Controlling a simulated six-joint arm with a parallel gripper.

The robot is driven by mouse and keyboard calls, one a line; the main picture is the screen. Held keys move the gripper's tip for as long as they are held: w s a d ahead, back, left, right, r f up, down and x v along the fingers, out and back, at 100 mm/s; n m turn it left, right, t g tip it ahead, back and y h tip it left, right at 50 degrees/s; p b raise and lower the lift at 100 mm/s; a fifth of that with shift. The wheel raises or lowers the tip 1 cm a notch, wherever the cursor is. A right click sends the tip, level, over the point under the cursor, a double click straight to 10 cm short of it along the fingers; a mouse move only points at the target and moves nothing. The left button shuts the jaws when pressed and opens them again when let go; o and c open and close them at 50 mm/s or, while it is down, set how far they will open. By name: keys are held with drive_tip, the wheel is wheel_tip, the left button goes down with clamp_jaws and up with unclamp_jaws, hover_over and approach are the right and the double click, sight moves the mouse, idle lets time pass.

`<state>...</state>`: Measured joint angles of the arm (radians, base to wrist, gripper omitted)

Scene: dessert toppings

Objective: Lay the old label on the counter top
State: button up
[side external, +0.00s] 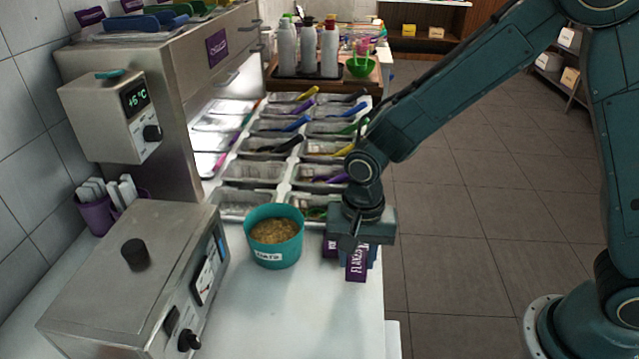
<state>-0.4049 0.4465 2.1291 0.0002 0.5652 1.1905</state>
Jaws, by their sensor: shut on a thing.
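A purple label with white lettering that seems to read "FLAKES" (356,264) hangs below my gripper (352,253), near the right edge of the white counter top (300,310). My gripper points down and is shut on this label. The fingertips are mostly hidden behind the label and the gripper body. A second purple piece (330,246) shows just left of the gripper; I cannot tell whether it is separate. Whether the label touches the counter is not clear.
A teal tub (273,248) of brown grains with a white label stands left of my gripper. A steel machine (125,275) with knobs fills the counter's left. Topping trays (255,172) with coloured scoops lie behind. The front counter is clear.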

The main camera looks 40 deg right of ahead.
sight(357, 261)
drive_tip(key=shift+f, duration=1.9)
drive_tip(key=shift+f, duration=0.15)
drive_tip(key=o, duration=1)
drive_tip(key=shift+c, duration=0.2)
wheel_tip(357, 261, up, 12)
drive_tip(key=shift+r, duration=0.15)
drive_tip(key=shift+d+r, duration=0.1)
drive_tip(key=shift+r, duration=0.05)
